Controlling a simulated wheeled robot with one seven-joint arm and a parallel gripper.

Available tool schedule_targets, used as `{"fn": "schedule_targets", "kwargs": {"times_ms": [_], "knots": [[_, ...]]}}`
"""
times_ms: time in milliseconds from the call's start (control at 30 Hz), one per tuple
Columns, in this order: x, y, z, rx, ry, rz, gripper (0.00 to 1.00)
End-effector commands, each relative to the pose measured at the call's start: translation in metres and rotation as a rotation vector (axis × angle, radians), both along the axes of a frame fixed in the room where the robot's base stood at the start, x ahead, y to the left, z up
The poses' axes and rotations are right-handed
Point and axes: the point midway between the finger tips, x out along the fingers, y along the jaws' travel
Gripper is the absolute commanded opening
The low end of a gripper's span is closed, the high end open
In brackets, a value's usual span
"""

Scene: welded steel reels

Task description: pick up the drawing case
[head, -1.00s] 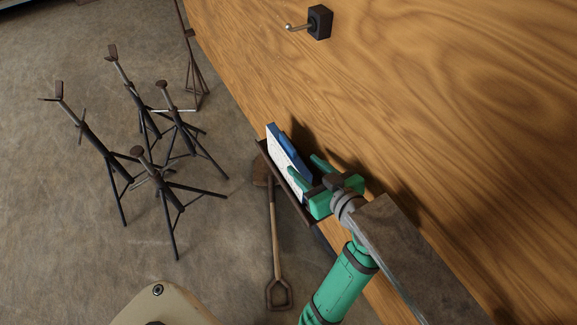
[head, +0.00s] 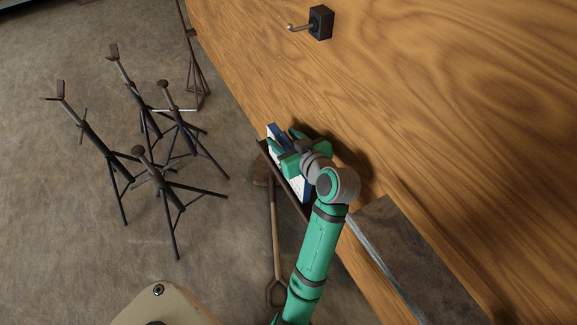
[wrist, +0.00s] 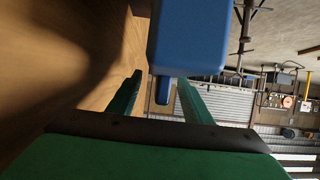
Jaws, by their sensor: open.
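The drawing case, blue with what looks like a white speckled face (head: 304,188), stands in a narrow dark holder against the wooden wall in the head view. My green gripper (head: 283,142) is over it and hides much of it. In the wrist view the blue case (wrist: 195,38) fills the upper middle. A small blue tab on its near end points towards the camera. My gripper (wrist: 159,82) is open there, one finger on each side of the tab. I cannot tell whether the fingers touch it.
The dark holder (head: 268,157) sits along the wooden wall (head: 430,110). A shovel (head: 275,230) stands below it. Several dark stands (head: 165,185) are on the floor at left.

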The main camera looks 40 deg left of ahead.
Motion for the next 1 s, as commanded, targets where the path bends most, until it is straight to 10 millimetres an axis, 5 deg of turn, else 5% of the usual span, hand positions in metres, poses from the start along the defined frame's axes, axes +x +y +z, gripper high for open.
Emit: {"fn": "schedule_targets", "kwargs": {"times_ms": [333, 533, 1000], "knots": [[0.0045, 0.0103, -0.0051, 0.000, 0.000, -0.001, 0.43], [0.0045, 0.0101, -0.0050, 0.000, 0.000, -0.001, 0.00], [0.0046, 0.0098, -0.0050, 0.000, -0.001, -0.002, 0.00]]}}
